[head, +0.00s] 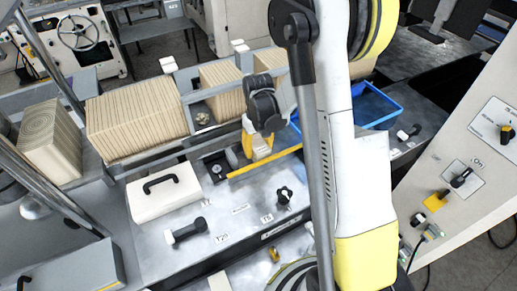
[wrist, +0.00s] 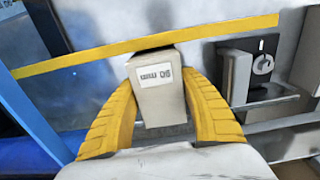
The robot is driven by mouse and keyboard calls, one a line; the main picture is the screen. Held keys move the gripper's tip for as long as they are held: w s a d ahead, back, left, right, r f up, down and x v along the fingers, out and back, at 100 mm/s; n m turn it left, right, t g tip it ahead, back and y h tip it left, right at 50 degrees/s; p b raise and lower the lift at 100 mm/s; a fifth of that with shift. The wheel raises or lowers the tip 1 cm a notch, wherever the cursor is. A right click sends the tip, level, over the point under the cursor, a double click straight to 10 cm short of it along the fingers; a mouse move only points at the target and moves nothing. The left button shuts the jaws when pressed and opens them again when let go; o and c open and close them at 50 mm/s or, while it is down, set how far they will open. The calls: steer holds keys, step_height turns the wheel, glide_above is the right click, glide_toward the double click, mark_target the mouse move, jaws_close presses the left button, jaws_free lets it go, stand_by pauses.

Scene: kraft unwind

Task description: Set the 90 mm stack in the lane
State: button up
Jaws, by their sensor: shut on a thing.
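The 90 mm stack (wrist: 160,98) is a beige block with a white label that reads "90 mm" upside down in the wrist view. My gripper (wrist: 157,110) is shut on it, with one yellow finger on each side. In the head view my gripper (head: 254,144) holds the stack (head: 262,153) just behind a yellow strip (head: 265,162) on the grey bench. The wrist view shows the strip (wrist: 60,66) running past the stack's far end. The stack's underside is hidden, so I cannot tell if it touches the bench. No lane is clearly marked.
Ribbed brown blocks (head: 135,117) stand in a row behind a rail at the left. A white box with a black handle (head: 160,193), a black lever (head: 187,232) and a black knob (head: 284,195) are on the bench. A blue tray (head: 395,119) is at the right.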

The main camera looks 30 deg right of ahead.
steer(key=o, duration=1.3)
steer(key=shift+c, duration=0.2)
steer(key=shift+r, duration=0.1)
step_height(320, 180, up, 12)
steer(key=shift+f, duration=0.1)
steer(key=shift+s, duration=0.1)
